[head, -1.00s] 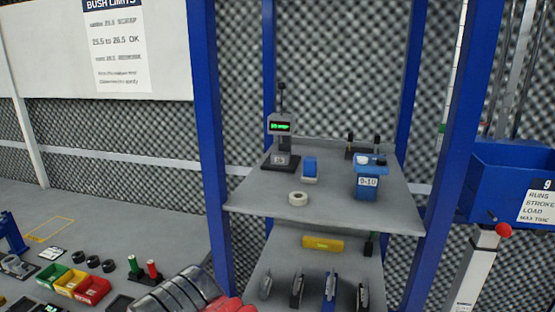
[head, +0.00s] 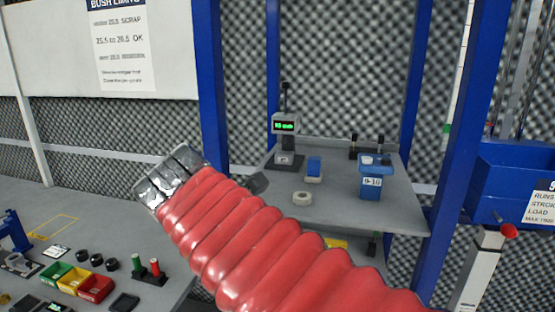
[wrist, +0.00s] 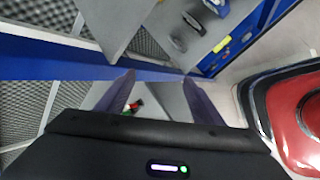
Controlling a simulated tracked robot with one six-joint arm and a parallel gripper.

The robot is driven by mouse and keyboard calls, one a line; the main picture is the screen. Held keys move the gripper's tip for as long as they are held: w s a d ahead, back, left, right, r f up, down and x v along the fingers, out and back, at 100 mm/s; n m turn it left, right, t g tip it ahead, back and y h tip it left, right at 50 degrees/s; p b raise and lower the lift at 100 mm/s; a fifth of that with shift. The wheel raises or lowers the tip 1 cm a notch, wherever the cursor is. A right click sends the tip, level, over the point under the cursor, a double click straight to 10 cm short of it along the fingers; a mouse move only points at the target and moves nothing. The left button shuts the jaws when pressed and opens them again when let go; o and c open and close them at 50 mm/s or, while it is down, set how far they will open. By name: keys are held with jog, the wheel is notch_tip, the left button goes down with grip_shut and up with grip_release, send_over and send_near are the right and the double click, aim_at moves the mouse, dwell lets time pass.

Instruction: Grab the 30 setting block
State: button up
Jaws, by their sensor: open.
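No block with a readable 30 shows. On the upper shelf (head: 345,210) stand a small blue block with a white base (head: 314,168), a white ring (head: 302,198) and a gauge stand with a green display (head: 285,128). A blue box (head: 370,180) there has a label that seems to read 9-10. My gripper (wrist: 155,88) shows in the wrist view with its two dark fingers apart and nothing held between them. In the head view my red-sleeved arm crosses in front of the shelf's left side, and the fingers are not clear.
Blue posts (head: 212,110) frame the shelf; one blue post runs close past the fingers in the wrist view (wrist: 60,62). Green, yellow and red bins (head: 75,283) and green and red plugs (head: 148,268) sit on the left bench. A blue bin (head: 510,180) is at right.

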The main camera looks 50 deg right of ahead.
jog(key=d+r+n+g+h, duration=0.1)
jog(key=d+r+n+h, duration=0.2)
jog(key=d+r+n, duration=0.35)
jog(key=n+t+h, duration=0.3)
jog(key=n, duration=0.2)
send_near(284, 154)
jog(key=shift+s+a+r, duration=0.15)
jog(key=shift+a+r, duration=0.2)
jog(key=shift+a, duration=0.2)
jog(key=shift+s+a+r, duration=0.2)
jog(key=shift+a+r, duration=0.15)
jog(key=shift+a, duration=0.25)
jog(key=shift+x, duration=4.35)
jog(key=shift+f, duration=0.2)
jog(key=shift+x, duration=2.5)
jog(key=shift+s+f, duration=0.1)
jog(key=shift+s, duration=0.1)
jog(key=shift+c, duration=0.6)
jog(key=c, duration=1.3)
jog(key=shift+c, duration=0.2)
